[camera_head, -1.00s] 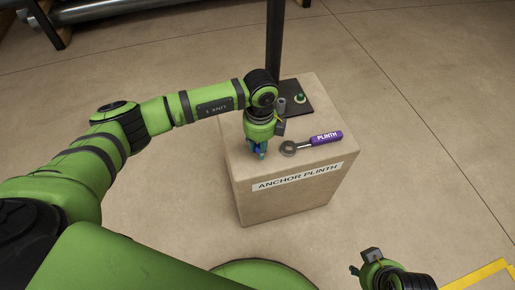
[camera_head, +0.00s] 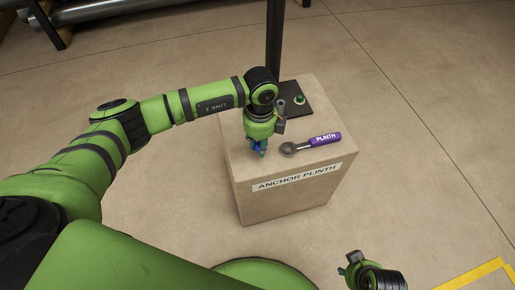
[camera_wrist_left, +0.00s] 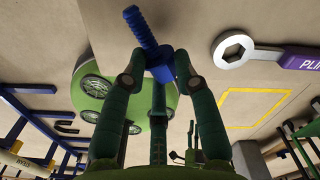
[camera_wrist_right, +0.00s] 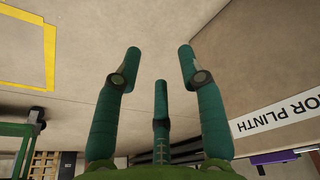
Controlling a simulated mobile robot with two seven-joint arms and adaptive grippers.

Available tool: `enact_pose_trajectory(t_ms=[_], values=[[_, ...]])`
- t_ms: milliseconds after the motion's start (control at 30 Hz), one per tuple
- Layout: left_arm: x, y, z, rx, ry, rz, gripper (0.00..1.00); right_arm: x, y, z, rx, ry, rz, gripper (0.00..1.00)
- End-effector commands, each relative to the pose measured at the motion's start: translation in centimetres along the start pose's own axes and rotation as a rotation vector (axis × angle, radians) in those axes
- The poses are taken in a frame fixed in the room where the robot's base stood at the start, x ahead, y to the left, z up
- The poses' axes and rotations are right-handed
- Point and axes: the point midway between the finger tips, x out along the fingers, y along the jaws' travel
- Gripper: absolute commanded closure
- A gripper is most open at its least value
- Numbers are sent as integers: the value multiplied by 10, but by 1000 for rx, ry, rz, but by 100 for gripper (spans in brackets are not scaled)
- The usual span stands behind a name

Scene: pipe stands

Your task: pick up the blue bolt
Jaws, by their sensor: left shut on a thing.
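The blue bolt (camera_wrist_left: 148,35) shows in the left wrist view, its threaded shank pointing away from its head between my left fingers. My left gripper (camera_wrist_left: 159,72) is shut on the bolt's head. In the head view this left gripper (camera_head: 260,152) points down over the front left of the plinth top. There the bolt is mostly hidden by the fingers, and I cannot tell whether it touches the plinth. My right gripper (camera_wrist_right: 158,65) is open and empty in the right wrist view. In the head view it is low at the right, in front of the plinth.
The anchor plinth (camera_head: 285,200) carries a ring wrench with a purple handle (camera_head: 325,139), right of my left gripper.

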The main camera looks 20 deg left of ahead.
Motion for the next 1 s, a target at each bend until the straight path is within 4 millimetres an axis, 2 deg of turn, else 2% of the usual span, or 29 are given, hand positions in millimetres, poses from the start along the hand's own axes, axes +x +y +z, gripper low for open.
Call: enact_pose_trajectory(t_ms=[1000], values=[[-43, 0, 0, 0, 0, -1, 100, 68, -3, 42, -11, -37, -6, 60]])
